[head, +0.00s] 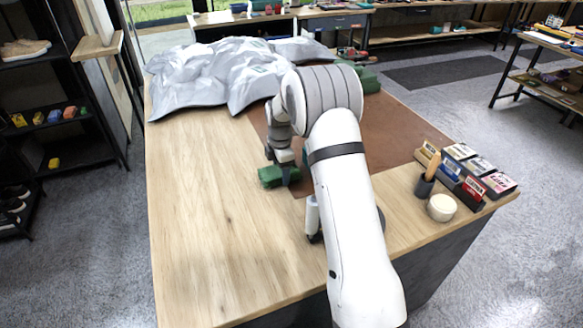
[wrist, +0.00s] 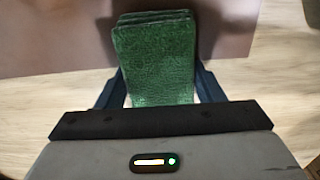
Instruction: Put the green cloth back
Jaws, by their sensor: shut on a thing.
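The green cloth (head: 271,177) is a folded, layered bundle near the middle of the wooden table, by the left edge of the brown mat (head: 400,128). My gripper (head: 282,172) is shut on it from above. In the wrist view the cloth (wrist: 155,55) lies between the two dark fingers of my gripper (wrist: 155,88), with its far end over the mat's edge. I cannot tell whether the cloth touches the table. Another green item (head: 369,82), perhaps more cloth, sits at the mat's back edge, partly hidden by my arm.
A crumpled grey sheet (head: 205,75) covers the table's back left. Small boxes (head: 470,165), a dark cup with a brush (head: 424,187) and a round pale tub (head: 441,207) stand at the right. The table's front left (head: 210,240) is clear.

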